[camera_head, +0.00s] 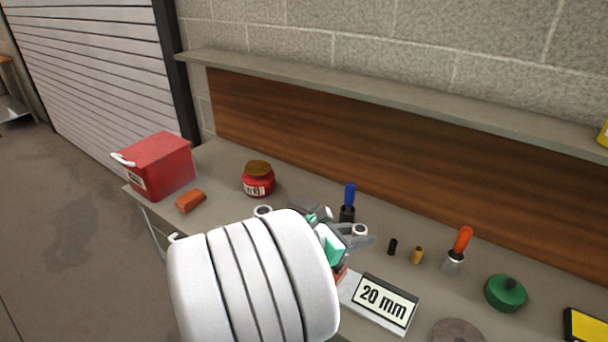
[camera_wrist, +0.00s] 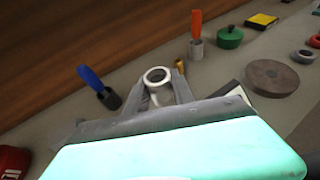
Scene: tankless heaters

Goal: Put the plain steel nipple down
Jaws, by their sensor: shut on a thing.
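The plain steel nipple (camera_wrist: 158,76) is a short, pale grey hollow tube with its open end facing up in the wrist view. My gripper (camera_wrist: 161,93) is shut on it, one finger on each side. In the head view the nipple (camera_head: 360,230) shows at the tips of my gripper (camera_head: 355,239), over the workbench (camera_head: 222,163). My arm hides much of the gripper there. I cannot tell whether the nipple's lower end touches the bench.
A blue-handled tool (camera_head: 348,200) stands close behind. A black fitting (camera_head: 392,246), brass fitting (camera_head: 417,255) and orange-handled tool (camera_head: 456,251) stand to the right. A "20 mm" sign (camera_head: 384,302) is in front. A red jar (camera_head: 258,181) and red box (camera_head: 160,165) are left.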

